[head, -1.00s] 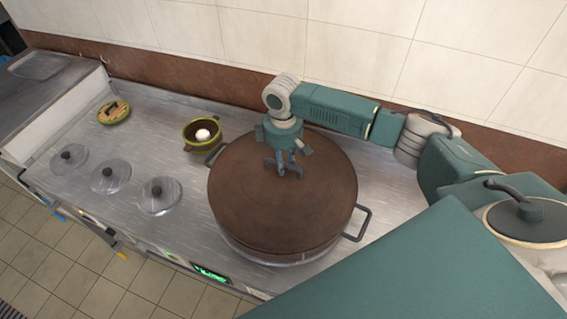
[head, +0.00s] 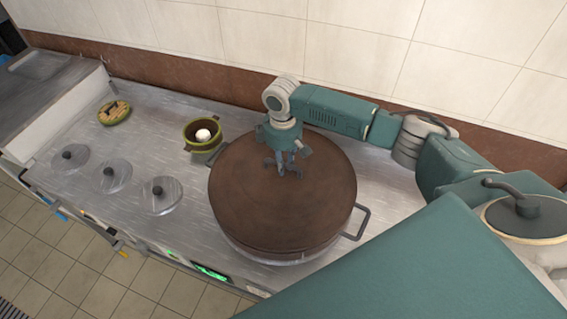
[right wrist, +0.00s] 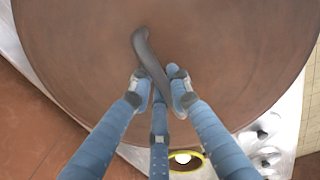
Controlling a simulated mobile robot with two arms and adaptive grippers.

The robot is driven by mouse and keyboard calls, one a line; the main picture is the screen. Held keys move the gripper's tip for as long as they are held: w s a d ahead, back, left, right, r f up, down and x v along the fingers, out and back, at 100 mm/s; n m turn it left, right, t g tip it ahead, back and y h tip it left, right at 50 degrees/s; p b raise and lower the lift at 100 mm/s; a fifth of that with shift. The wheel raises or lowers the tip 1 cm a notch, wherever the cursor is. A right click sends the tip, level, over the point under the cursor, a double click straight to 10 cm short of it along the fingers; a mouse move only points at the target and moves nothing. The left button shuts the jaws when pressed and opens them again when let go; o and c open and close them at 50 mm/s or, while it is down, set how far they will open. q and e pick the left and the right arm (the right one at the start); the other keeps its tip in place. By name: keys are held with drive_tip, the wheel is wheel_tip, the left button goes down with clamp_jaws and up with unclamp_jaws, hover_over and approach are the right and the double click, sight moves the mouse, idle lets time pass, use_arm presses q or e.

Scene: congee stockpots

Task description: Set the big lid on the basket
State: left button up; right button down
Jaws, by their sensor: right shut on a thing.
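The big lid (head: 245,205) is a wide brown disc lying roughly level over a broad round metal vessel. Only the vessel's lower rim (head: 275,257) and side handles (head: 358,222) show, so I cannot tell whether it is the basket or whether the lid touches it all round. My right gripper (head: 287,172) points down at the lid's centre. In the right wrist view the gripper (right wrist: 160,92) is shut on the lid's dark curved handle (right wrist: 145,50). My left gripper is out of view.
A small green pot (head: 194,143) holding a white round thing stands left of the lid. Three small grey lids (head: 163,205) with black knobs lie along the front left of the metal counter (head: 150,120). A yellow-green round item (head: 114,122) lies behind them. The tiled wall (head: 270,40) bounds the back.

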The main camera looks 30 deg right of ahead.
drive_tip(key=shift+f, duration=0.4)
drive_tip(key=c, duration=1.9)
unclamp_jaws()
drive_tip(key=shift+s+f, duration=0.1)
